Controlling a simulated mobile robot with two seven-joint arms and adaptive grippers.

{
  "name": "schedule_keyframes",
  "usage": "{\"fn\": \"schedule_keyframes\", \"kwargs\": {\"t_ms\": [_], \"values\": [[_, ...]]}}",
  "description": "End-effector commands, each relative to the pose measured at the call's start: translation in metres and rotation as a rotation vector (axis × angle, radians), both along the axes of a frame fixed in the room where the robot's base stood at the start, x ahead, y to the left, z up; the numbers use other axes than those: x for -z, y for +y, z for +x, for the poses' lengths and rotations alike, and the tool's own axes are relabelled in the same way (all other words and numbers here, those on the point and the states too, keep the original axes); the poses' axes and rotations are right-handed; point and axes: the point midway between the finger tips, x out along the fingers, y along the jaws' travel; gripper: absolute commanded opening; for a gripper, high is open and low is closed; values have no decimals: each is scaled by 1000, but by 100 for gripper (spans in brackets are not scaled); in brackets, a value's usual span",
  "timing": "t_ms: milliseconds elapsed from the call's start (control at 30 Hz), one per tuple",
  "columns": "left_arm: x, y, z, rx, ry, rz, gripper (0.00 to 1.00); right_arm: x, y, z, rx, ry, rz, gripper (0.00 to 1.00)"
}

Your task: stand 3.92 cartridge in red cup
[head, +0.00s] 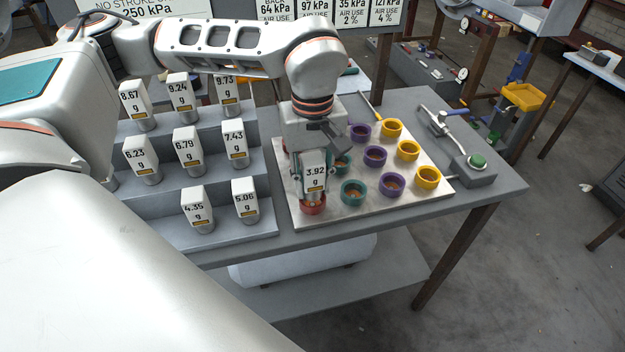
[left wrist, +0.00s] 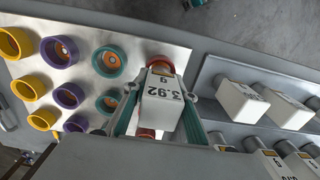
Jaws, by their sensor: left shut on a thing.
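The white 3.92 cartridge (head: 315,172) is upright between the fingers of my left gripper (head: 314,188), which is shut on it. Its lower end is at the front red cup (head: 312,207), at the front left of the pale board. I cannot tell whether its foot is inside the cup or just above it. In the left wrist view the cartridge (left wrist: 161,98) shows its label, and a red cup (left wrist: 159,62) shows partly behind it. Another bit of red (left wrist: 147,133) shows on its other side. My right gripper is in neither view.
The board (head: 285,187) also carries teal (head: 352,192), purple (head: 392,184) and yellow (head: 428,178) cups, close to the gripper. A stepped grey rack (head: 225,228) of other labelled cartridges stands just left. A device with a green button (head: 477,161) lies at right.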

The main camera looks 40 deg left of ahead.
Motion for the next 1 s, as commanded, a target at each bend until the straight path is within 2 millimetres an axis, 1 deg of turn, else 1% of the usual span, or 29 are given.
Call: {"fn": "schedule_keyframes", "kwargs": {"t_ms": [400,733,1000], "values": [[9,0,0,0,0,0,3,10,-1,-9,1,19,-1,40],[18,0,0,0,0,0,3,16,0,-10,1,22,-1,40],[16,0,0,0,1,1,3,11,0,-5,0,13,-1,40]]}}
